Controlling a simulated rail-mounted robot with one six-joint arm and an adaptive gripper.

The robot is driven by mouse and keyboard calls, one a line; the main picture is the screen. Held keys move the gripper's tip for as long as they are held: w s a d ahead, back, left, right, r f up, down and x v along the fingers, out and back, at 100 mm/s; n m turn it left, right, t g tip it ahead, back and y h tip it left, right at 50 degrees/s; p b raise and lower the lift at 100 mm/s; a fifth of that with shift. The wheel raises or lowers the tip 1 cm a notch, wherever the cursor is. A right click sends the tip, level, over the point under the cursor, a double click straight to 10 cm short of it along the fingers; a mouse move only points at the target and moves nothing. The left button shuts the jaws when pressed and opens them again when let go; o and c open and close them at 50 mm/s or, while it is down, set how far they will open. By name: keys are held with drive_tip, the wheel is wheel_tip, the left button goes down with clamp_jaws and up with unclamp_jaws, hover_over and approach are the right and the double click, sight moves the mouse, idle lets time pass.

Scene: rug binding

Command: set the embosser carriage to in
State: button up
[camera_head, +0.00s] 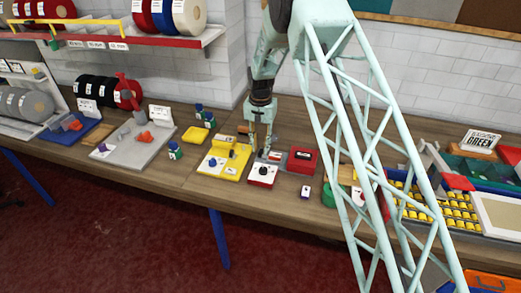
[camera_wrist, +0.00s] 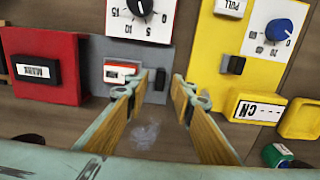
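My gripper (camera_wrist: 158,88) points down at the bench, its two tan-padded fingers apart with nothing held between them. Between and beyond the fingertips lies a grey plate (camera_wrist: 155,53) with a small dark block (camera_wrist: 160,78) and a red-and-white labelled piece (camera_wrist: 119,71). A white dial panel with a black knob (camera_wrist: 139,6) adjoins the plate. A red box (camera_wrist: 45,50) with a dark labelled block stands to its left. No readable label names the embosser carriage, and I cannot tell its setting. In the head view, my gripper (camera_head: 261,140) is over this group, behind the white dial panel (camera_head: 262,175).
A yellow unit (camera_wrist: 240,80) with a blue dial stands close right of my gripper in the wrist view. In the head view, a red box (camera_head: 302,160) is beside the grey plate, and yellow spools (camera_head: 440,212) fill a tray at right.

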drive_tip(key=shift+f, duration=0.95)
drive_tip(key=shift+c, duration=0.3)
clamp_jaws()
